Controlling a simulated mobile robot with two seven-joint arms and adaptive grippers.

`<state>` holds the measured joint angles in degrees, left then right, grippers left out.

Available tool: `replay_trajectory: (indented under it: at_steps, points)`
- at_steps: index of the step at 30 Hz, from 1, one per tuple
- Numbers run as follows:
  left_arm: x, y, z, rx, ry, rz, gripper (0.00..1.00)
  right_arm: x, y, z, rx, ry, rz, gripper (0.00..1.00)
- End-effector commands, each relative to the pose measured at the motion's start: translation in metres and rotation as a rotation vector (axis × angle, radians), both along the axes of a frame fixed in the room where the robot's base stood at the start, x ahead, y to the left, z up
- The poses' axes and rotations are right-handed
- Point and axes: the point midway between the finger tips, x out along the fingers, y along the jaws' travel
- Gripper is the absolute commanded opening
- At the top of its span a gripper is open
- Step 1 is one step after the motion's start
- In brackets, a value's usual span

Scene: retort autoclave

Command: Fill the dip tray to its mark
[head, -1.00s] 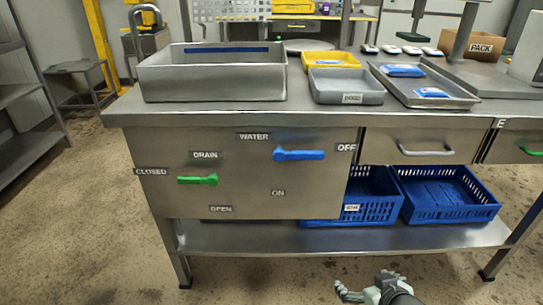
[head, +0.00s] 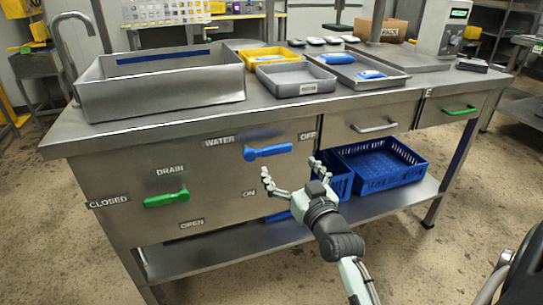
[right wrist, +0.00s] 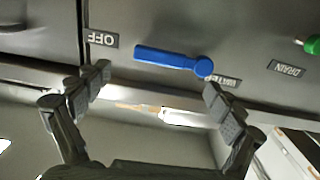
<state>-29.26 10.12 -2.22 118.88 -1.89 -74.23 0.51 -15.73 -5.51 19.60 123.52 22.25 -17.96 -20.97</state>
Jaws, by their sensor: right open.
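The dip tray (head: 165,95) is a deep steel basin at the bench's left end, with a blue mark line (head: 163,57) on its inner back wall. I can make out no water in it. A curved tap (head: 75,40) stands at its left. The blue water lever (head: 268,151) on the front panel points toward OFF; it also shows in the right wrist view (right wrist: 170,59). The green drain lever (head: 166,198) points toward CLOSED. My right gripper (head: 290,170) is open and empty, just in front of and below the water lever, its fingers apart. My left gripper is out of view.
A yellow tray (head: 268,56), a grey tray (head: 296,79) and a steel tray (head: 385,80) with blue packs stand right of the basin. Blue crates (head: 385,167) sit on the lower shelf. A drawer handle (head: 375,126) sticks out right of the panel.

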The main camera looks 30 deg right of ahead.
Motion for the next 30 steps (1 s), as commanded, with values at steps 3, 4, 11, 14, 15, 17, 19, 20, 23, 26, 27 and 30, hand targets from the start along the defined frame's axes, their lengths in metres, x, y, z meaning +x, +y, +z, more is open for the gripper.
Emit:
replay_trajectory:
  at_steps: [3, 4, 11, 14, 15, 17, 19, 20, 23, 26, 27, 30]
  points:
    - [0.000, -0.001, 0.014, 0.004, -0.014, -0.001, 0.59, 0.021, -0.005, -0.001, 0.000, -0.004, 0.001, 0.94]
    - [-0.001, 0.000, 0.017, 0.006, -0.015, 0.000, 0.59, 0.026, -0.006, -0.002, 0.000, -0.002, 0.001, 0.94]
    - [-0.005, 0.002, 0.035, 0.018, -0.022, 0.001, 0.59, 0.055, -0.013, -0.001, 0.000, 0.000, 0.001, 0.94]
    - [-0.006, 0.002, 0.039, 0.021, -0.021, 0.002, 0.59, 0.060, -0.014, -0.001, -0.001, 0.001, 0.001, 0.94]
    - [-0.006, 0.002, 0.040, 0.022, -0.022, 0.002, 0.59, 0.061, -0.014, -0.001, -0.001, 0.001, 0.001, 0.94]
    - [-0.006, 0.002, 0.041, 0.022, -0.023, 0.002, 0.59, 0.062, -0.014, 0.000, -0.001, 0.002, 0.001, 0.94]
    - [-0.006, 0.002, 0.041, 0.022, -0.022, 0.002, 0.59, 0.062, -0.014, 0.000, -0.001, 0.002, 0.002, 0.94]
    - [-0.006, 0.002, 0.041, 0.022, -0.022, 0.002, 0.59, 0.062, -0.014, 0.000, -0.001, 0.003, 0.002, 0.94]
    - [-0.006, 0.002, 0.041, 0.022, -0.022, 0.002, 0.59, 0.062, -0.014, -0.001, 0.000, 0.003, 0.002, 0.92]
    - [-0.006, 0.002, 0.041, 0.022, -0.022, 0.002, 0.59, 0.062, -0.014, -0.001, 0.000, 0.003, 0.002, 0.79]
    - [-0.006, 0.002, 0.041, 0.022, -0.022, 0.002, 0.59, 0.062, -0.014, -0.001, 0.000, 0.003, 0.002, 0.74]
    - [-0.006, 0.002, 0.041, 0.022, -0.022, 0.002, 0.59, 0.062, -0.014, -0.001, 0.000, 0.003, 0.001, 0.62]
